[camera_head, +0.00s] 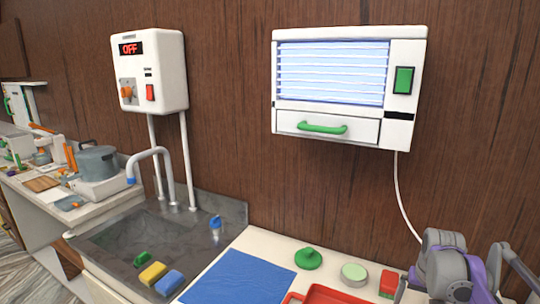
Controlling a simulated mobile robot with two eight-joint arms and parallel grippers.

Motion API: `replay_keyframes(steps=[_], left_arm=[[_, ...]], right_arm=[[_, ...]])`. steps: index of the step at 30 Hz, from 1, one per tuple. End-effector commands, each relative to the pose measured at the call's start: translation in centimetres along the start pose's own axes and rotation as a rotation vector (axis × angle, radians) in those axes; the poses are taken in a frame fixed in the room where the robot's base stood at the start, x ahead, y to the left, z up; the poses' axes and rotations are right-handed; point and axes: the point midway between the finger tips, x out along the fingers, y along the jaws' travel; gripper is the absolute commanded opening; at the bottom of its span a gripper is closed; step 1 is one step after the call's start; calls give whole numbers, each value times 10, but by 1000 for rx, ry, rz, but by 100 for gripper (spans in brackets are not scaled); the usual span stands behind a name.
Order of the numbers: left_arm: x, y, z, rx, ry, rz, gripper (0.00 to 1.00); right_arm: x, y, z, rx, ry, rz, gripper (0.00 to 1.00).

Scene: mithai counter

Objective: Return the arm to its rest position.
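Grey and purple links of my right arm (455,272) stand at the lower right, over the right end of the counter. They hide part of the counter there. I cannot make out any gripper fingers on them. My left arm and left gripper are outside the view.
A white counter (252,240) carries a blue mat (240,280), red tray (325,295), green lid (308,258), round tin (354,274) and red block (389,283). A sink (130,240) holds sponges (152,273). A white cabinet (345,123) and OFF-display heater (150,70) hang on the wall.

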Motion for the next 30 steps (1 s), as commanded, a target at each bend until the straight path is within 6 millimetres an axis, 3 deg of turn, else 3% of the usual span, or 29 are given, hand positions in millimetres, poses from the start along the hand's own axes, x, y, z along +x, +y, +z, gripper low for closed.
replay_keyframes(steps=[5, 11, 15, 21, 25, 30], left_arm=[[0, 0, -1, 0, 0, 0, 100], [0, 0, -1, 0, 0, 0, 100], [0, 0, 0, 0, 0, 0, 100], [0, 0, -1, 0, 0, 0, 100], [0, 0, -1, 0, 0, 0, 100], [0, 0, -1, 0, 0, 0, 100]], right_arm=[[-12, -33, 49, -81, 51, -19, 100], [-15, -66, 129, -196, 127, -52, 100], [-6, -81, 193, -284, 188, -83, 100], [18, -88, 268, -384, 262, -125, 100], [30, -88, 294, -420, 289, -141, 100], [35, -88, 303, -434, 300, -148, 100]])
